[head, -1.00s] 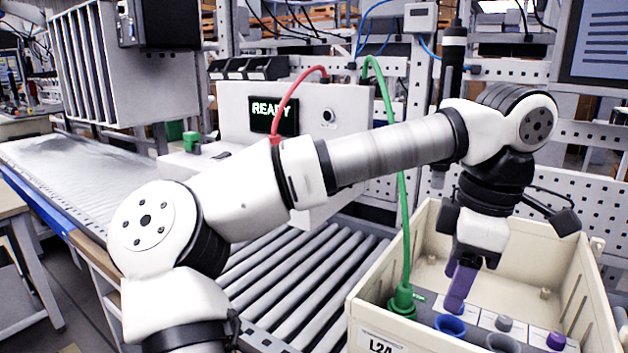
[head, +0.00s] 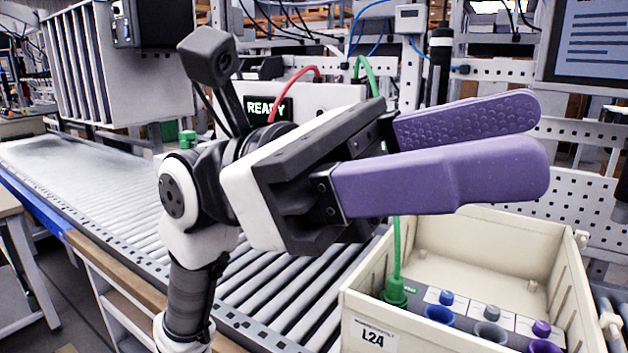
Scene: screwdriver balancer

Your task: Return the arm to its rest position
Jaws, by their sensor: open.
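My gripper (head: 535,140) is in the middle of the head view, close to the camera. Its two purple fingers point right and stand apart with nothing between them. My arm is folded, with the wrist left of centre and the gripper raised above the roller conveyor. The gripper is clear of the beige bin (head: 372,338) labelled L24, with the fingers above and in front of the bin's far side in the picture. The fingers and gripper body hide part of the panel behind.
The bin holds a grey block with blue, grey and purple pieces, and a green plug (head: 396,292) on a green cable. A white box with a READY display (head: 268,109) stands behind my gripper. The roller conveyor (head: 285,305) is empty where visible.

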